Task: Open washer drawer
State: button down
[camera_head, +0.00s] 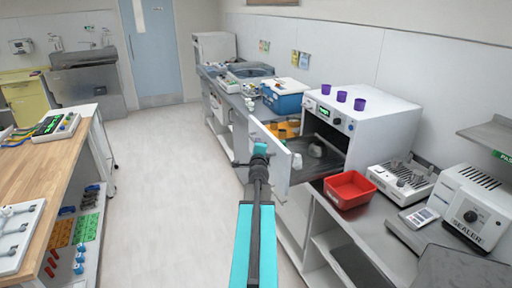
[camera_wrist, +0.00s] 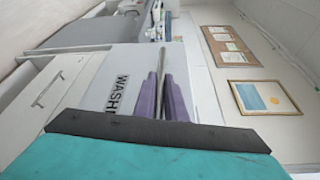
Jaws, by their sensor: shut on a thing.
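The washer (camera_head: 378,130) is a white box on the right-hand counter, with knobs and a green display on its front. Its drawer stands pulled out, and the white drawer front (camera_head: 272,158) is well clear of the body. A grey interior (camera_head: 312,160) shows behind it with a pale object inside. In the wrist view the drawer front (camera_wrist: 118,88) carries letters starting "WASH". My gripper (camera_wrist: 166,95) has its purple fingers shut on the long metal handle bar (camera_wrist: 179,52). In the head view my teal arm mostly hides the gripper and handle.
Purple cups (camera_head: 341,96) stand on the washer. A red bin (camera_head: 350,189) sits close to the drawer's right side, and a blue box (camera_head: 286,95) stands beyond it. A wooden table (camera_head: 40,175) is at left. The pale floor (camera_head: 160,180) between is clear.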

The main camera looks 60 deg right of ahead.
jog(key=c, duration=1.8)
grip_release()
jog(key=shift+s+d, duration=0.1)
jog(key=shift+d, duration=0.05)
jog(key=shift+p+v, duration=0.3)
jog(key=shift+v, duration=3.5)
jog(key=shift+s, duration=0.1)
